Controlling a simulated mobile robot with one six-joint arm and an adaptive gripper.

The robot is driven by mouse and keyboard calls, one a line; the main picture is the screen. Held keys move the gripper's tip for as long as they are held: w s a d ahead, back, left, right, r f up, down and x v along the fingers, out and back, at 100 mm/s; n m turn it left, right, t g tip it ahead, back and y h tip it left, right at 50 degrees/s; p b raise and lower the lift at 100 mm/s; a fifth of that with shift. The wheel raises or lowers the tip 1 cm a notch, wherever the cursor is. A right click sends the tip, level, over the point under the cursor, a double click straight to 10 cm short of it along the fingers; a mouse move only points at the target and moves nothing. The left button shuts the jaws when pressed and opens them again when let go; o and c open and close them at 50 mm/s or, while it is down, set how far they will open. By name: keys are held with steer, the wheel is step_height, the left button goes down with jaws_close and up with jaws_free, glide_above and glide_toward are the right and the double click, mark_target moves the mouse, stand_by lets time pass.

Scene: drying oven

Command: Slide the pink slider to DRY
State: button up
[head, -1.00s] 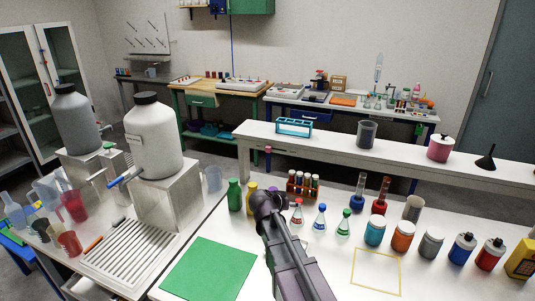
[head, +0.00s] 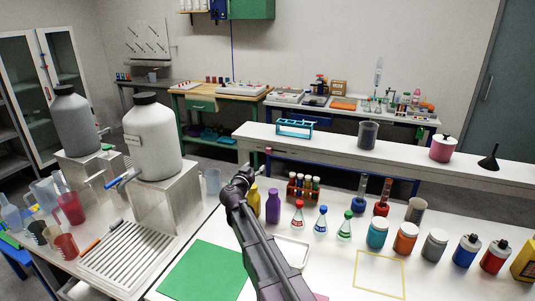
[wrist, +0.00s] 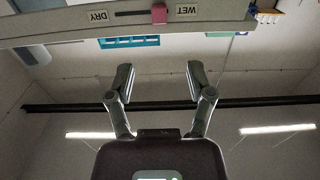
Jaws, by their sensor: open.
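The pink slider (wrist: 159,14) sits in a dark slot on the pale shelf edge, right beside the WET label (wrist: 186,10). The DRY label (wrist: 98,17) is at the slot's other end, left in the wrist view, with its lettering upside down. In the head view the slider (head: 268,149) is a small pink spot on the front of the long white shelf. My gripper (wrist: 160,80) is open and empty, its two fingers apart and short of the slider. In the head view my gripper (head: 245,172) is just left of and below the slider.
A large white container (head: 153,140) stands on a metal stand to the left. A green mat (head: 208,270) lies in front.

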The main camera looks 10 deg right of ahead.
mark_target(268, 151)
steer(key=shift+w+d, duration=0.1)
stand_by(0.3)
steer(key=x, duration=1.3)
steer(key=shift+w+d, duration=0.15)
steer(key=shift+w, duration=0.1)
jaws_close()
steer(key=shift+s+d, duration=0.1)
